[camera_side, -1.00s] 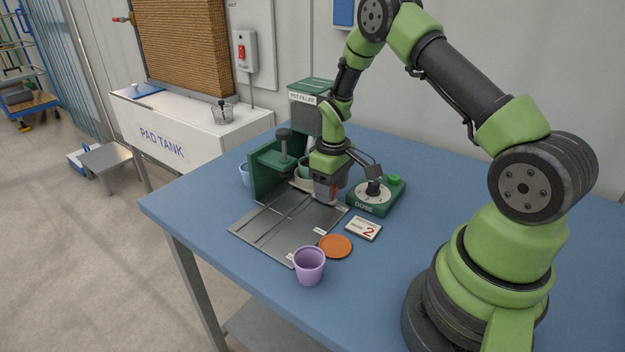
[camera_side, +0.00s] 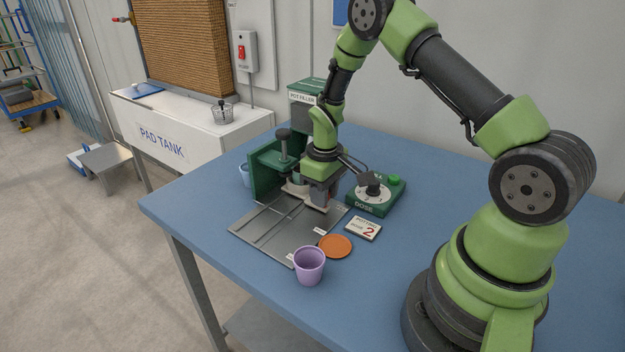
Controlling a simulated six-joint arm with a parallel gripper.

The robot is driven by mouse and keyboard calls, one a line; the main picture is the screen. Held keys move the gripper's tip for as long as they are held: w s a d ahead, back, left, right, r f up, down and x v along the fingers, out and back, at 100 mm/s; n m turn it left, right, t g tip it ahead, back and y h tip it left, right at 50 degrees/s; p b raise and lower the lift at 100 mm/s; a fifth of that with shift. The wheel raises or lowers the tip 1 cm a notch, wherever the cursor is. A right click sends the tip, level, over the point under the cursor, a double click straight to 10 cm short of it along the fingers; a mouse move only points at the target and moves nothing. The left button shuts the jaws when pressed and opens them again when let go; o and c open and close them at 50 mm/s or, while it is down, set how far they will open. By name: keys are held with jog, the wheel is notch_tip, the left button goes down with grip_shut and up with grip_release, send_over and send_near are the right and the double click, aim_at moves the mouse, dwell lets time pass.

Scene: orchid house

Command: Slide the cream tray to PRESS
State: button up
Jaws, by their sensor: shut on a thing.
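The cream tray (camera_side: 293,190) shows as a small pale strip at the far end of the grey metal slide plate (camera_side: 268,228). It is beside the green press stand with its dark plunger (camera_side: 284,146). A pale grey-green pot seems to stand on it, mostly hidden. My gripper (camera_side: 322,203) is low over the plate's far right part, at the tray's right side, and is shut on the tray. The exact grip is hidden by the gripper body. I cannot read a PRESS mark.
The green pot filler (camera_side: 312,97) stands behind. The DOSE dial box (camera_side: 374,196) is close right of my gripper. A card with a red 2 (camera_side: 363,229), an orange saucer (camera_side: 335,246) and a lilac pot (camera_side: 309,265) are in front.

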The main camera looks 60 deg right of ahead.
jog(key=shift+a, duration=2.7)
jog(key=o, duration=0.7)
jog(key=shift+a, duration=0.1)
jog(key=shift+c, duration=0.2)
jog(key=shift+r, duration=0.1)
notch_tip(320, 180, up, 7)
